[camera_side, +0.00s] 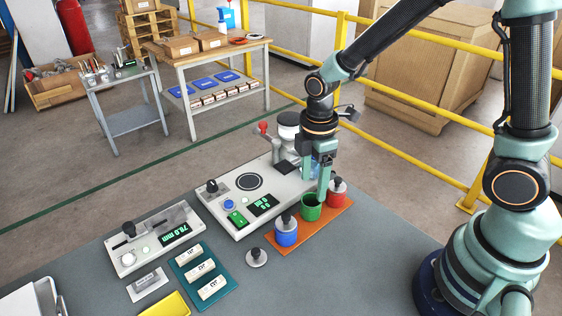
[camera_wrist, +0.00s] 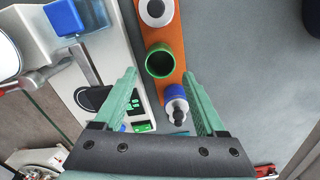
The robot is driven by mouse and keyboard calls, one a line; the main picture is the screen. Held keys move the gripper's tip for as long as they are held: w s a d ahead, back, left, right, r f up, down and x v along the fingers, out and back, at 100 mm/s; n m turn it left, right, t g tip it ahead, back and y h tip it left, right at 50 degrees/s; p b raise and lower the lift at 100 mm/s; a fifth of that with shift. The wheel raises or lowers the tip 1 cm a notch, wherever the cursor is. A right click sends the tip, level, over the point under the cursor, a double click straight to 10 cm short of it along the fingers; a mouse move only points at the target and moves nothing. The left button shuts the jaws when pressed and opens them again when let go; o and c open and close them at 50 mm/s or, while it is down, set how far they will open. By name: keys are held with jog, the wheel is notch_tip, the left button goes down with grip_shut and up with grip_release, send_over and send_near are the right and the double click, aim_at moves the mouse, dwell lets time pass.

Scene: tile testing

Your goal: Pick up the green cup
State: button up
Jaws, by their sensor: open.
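The green cup (camera_side: 311,208) stands upright and open-topped on an orange mat (camera_side: 326,223), between a blue cup (camera_side: 286,236) and a red cup (camera_side: 337,196). Both neighbours have grey knobbed lids. My gripper (camera_side: 316,178) is open and empty, pointing down just above and behind the green cup, partly overlapping its rim in the side view. In the wrist view, the green cup (camera_wrist: 160,61) lies just beyond and between the fingertips (camera_wrist: 160,77). The lidded blue cup (camera_wrist: 175,99) shows nearer, between the fingers.
A white machine (camera_side: 247,192) with a green display stands close beside the mat. A loose grey lid (camera_side: 257,257) lies in front. A caliper-like tester (camera_side: 154,240) and a teal tray (camera_side: 181,265) of pale tiles are left. The grey table is clear right of the mat.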

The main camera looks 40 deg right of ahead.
aim_at(311, 201)
jog(key=shift+f, duration=3.25)
grip_shut()
